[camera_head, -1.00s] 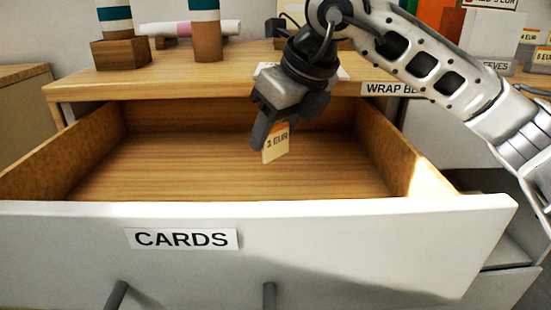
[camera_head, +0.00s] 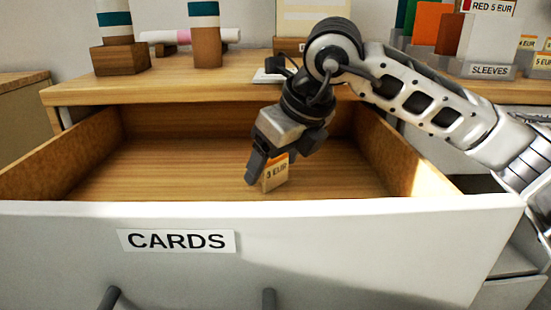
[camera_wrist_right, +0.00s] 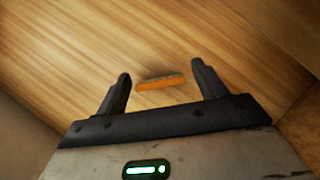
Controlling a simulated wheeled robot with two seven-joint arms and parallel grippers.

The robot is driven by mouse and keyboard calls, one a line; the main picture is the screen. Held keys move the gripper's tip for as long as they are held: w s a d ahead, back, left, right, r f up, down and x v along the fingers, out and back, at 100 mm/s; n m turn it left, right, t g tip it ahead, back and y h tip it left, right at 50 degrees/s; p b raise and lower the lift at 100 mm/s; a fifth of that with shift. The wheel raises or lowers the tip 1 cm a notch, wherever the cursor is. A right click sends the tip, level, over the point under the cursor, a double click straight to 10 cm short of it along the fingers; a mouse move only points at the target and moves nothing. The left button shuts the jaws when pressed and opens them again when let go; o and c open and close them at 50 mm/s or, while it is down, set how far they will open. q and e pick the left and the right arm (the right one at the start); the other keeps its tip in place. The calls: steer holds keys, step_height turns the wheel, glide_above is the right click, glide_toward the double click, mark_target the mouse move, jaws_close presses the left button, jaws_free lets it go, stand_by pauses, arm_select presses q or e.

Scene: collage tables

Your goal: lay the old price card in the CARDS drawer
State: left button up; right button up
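The old price card (camera_head: 275,176) is a small cream card with an orange top band and a "EUR" price. It is upright, low inside the open CARDS drawer (camera_head: 420,240), near its front wall. My right gripper (camera_head: 268,175) reaches down into the drawer around the card. In the right wrist view, its two fingers (camera_wrist_right: 160,85) stand apart, and the card's orange edge (camera_wrist_right: 160,82) lies between them with gaps beside it. The gripper looks open. Whether the card's lower edge touches the drawer floor is not clear. My left gripper is not in view.
The drawer floor (camera_head: 150,170) is otherwise bare. Above it, the wooden top (camera_head: 160,90) holds striped posts (camera_head: 205,35), a pale roll and a cream board (camera_head: 312,12). A SLEEVES holder (camera_head: 490,71) and more price cards stand at the right.

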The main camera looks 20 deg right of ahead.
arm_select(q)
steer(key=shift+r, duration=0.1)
arm_select(e)
steer(key=shift+r+p, duration=0.3)
steer(key=shift+r, duration=0.05)
arm_select(q)
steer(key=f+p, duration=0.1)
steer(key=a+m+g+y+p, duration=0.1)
steer(key=p, duration=0.1)
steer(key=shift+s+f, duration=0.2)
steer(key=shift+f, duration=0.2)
arm_select(e)
steer(key=v, duration=1.1)
steer(key=shift+s+r, duration=0.25)
steer(key=shift+r, duration=0.05)
steer(key=shift+r, duration=0.1)
